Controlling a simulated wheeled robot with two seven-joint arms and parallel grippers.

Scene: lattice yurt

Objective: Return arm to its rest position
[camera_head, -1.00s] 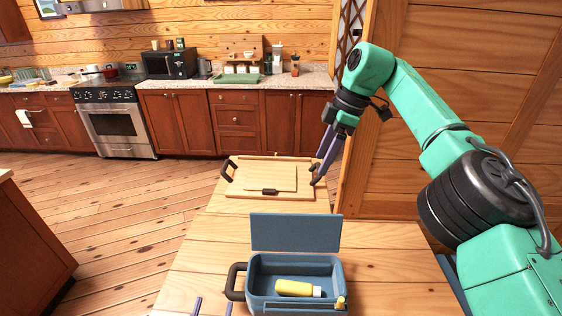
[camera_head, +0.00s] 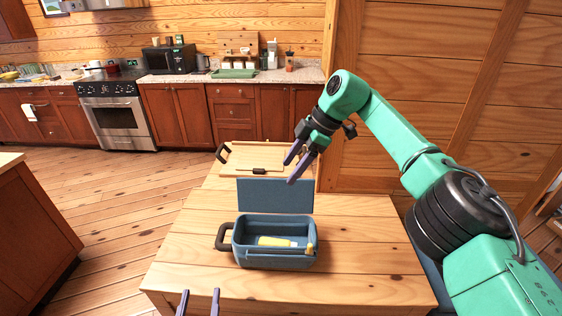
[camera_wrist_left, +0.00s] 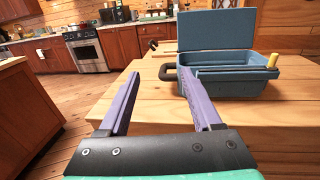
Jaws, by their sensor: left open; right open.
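My right arm (camera_head: 400,135) comes in from the right in the head view. Its right gripper (camera_head: 291,168) is open and empty, above the table behind the raised lid of the blue box. My left gripper (camera_head: 199,300) shows only its fingertips at the bottom edge of the head view, in front of the table. In the left wrist view the left gripper (camera_wrist_left: 165,92) is open and empty, with the table edge beyond its fingers.
A blue box (camera_head: 275,262) with its lid up stands on the wooden table (camera_head: 360,255), holding a yellow bottle (camera_head: 275,241). Behind it lies a wooden tray (camera_head: 236,158) with black handles. A counter (camera_head: 28,240) stands at left, with open floor between.

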